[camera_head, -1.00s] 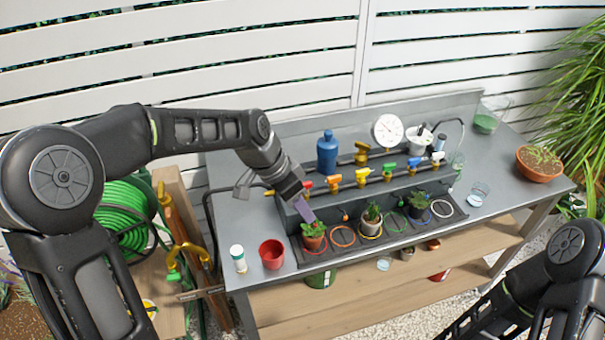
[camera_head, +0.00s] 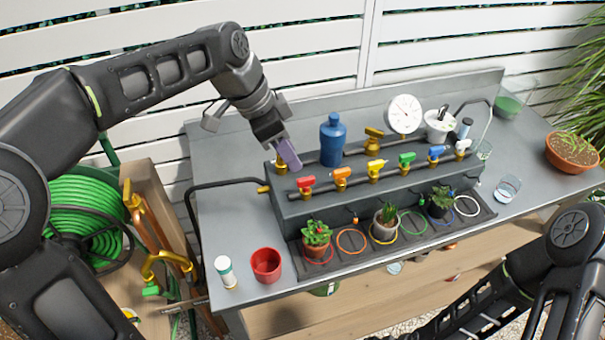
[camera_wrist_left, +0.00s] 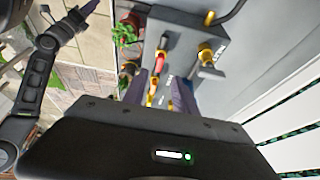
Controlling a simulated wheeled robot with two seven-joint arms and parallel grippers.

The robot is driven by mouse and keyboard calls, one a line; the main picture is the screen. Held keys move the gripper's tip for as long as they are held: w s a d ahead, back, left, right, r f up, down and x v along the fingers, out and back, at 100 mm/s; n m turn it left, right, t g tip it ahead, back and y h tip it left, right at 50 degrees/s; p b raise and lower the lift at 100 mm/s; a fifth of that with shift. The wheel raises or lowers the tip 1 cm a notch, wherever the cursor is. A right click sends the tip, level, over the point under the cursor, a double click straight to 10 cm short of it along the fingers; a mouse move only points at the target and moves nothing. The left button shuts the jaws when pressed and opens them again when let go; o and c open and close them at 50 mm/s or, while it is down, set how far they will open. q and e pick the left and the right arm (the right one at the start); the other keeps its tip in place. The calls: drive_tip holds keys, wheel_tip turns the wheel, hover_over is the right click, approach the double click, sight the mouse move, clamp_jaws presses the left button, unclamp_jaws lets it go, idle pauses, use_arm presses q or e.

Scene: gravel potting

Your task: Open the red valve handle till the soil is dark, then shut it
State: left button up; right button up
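The red valve handle (camera_head: 306,182) is at the left end of the front pipe on the grey manifold. It also shows in the left wrist view (camera_wrist_left: 161,57). My left gripper (camera_head: 290,158) hangs behind and above it, apart from it. Its purple fingers stand apart and empty in the left wrist view (camera_wrist_left: 162,92). The potted plant (camera_head: 316,236) with red fruit stands below the red valve, by the red ring. Its leaves hide most of the soil, so its shade is unclear. My right gripper (camera_wrist_left: 86,10) shows partly at the left wrist view's top edge, away from the manifold.
Orange (camera_head: 341,174), yellow (camera_head: 376,166) and other coloured valves follow to the right. A blue bottle (camera_head: 333,140) and a brass valve (camera_head: 374,140) stand behind. A red cup (camera_head: 266,265) and a white bottle (camera_head: 226,272) stand at the front left.

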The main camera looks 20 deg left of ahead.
sight(306, 178)
use_arm(q)
drive_tip(key=shift+s+r, duration=0.1)
drive_tip(key=shift+p+x, duration=0.45)
drive_tip(key=shift+x, duration=3.55)
clamp_jaws()
